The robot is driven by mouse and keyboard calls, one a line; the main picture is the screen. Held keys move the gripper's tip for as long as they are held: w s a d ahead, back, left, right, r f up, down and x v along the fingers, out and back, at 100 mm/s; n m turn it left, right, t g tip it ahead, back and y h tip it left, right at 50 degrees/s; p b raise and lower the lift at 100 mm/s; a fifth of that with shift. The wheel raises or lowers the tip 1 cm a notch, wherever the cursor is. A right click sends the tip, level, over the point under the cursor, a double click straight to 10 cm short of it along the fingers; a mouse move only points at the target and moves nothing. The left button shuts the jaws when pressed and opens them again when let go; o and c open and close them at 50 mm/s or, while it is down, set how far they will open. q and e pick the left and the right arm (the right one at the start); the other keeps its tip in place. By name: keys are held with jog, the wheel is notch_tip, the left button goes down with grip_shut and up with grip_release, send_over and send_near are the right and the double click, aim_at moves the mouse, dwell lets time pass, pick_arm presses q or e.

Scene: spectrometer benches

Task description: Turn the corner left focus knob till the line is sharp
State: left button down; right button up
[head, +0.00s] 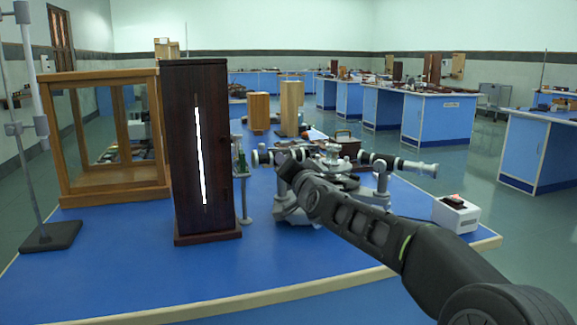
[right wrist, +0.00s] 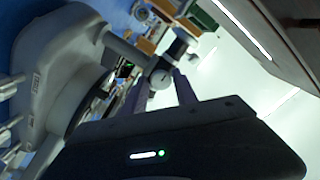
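A tall dark wooden cabinet (head: 181,90) stands on the blue bench with a bright white, fairly broad upright line (head: 201,155) on its front. The line also shows at the upper right in the right wrist view (right wrist: 243,29). The grey spectrometer (head: 375,195) stands right of the cabinet, partly behind my right arm. My right gripper (head: 285,162) is at its left side. In the right wrist view its two fingers are apart, with a grey knob-like part (right wrist: 160,76) at their tips. I cannot tell whether they touch it. My left gripper is not in view.
A glass-sided wooden case (head: 75,196) and a metal stand (head: 50,237) are at the left. A small white box (head: 456,214) sits near the bench's right edge. Wooden blocks (head: 291,105) stand behind. The front of the bench (head: 130,275) is clear.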

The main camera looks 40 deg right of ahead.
jog(key=shift+o, duration=1.4)
jog(key=p+v, duration=0.1)
jog(key=v, duration=0.6)
jog(key=shift+s+p, duration=0.35)
jog(key=shift+s, duration=0.05)
jog(key=shift+a, duration=0.1)
